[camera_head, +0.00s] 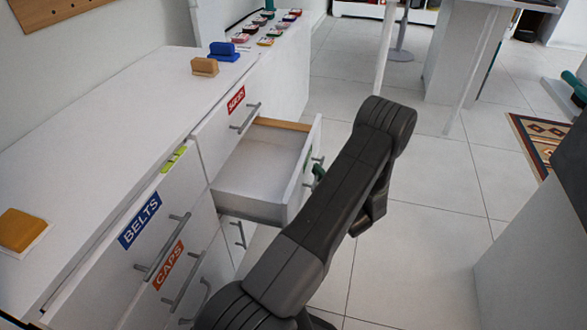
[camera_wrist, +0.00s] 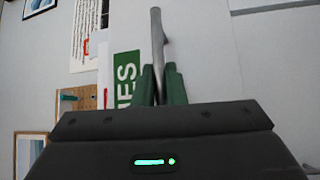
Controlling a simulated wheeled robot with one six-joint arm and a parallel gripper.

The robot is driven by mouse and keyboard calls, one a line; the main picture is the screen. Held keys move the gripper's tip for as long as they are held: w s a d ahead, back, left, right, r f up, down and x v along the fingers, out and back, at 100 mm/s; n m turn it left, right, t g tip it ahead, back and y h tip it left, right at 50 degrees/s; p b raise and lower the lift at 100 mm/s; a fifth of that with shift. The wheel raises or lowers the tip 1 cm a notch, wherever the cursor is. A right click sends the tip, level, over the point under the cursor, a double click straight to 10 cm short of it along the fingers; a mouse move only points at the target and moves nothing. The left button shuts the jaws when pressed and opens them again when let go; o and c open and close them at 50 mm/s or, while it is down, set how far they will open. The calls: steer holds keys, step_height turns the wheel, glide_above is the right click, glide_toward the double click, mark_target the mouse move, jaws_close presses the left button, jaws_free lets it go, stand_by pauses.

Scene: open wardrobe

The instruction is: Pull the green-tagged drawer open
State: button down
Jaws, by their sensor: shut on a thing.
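The green-tagged drawer (camera_head: 250,180) stands well out of the white chest in the head view, and its inside looks empty. Its green tag shows in the wrist view (camera_wrist: 125,78) with the letters "IES" readable and the rest cut off or hidden. My gripper (camera_wrist: 159,75) has green fingers shut around the grey bar handle (camera_wrist: 157,30) of this drawer. In the head view my gripper (camera_head: 318,172) is at the drawer's front, partly hidden behind my arm.
Other drawers bear a red tag (camera_head: 236,99), a blue BELTS tag (camera_head: 139,221) and an orange CAPS tag (camera_head: 168,265). Blue (camera_head: 222,48) and tan (camera_head: 205,66) blocks lie on the chest top. Tiled floor (camera_head: 430,235) right of the drawer is clear.

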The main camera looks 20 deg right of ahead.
steer(key=s+d, duration=0.3)
steer(key=d, duration=0.2)
steer(key=shift+s+d, duration=0.15)
steer(key=shift+s, duration=0.1)
steer(key=c, duration=1.5)
jaws_free()
steer(key=shift+s, duration=0.1)
steer(key=p+v, duration=0.2)
steer(key=v, duration=1.1)
steer(key=shift+s, duration=0.3)
steer(key=shift+w+d, duration=0.1)
steer(key=b+x, duration=0.2)
steer(key=x, duration=1.2)
steer(key=shift+a, duration=0.25)
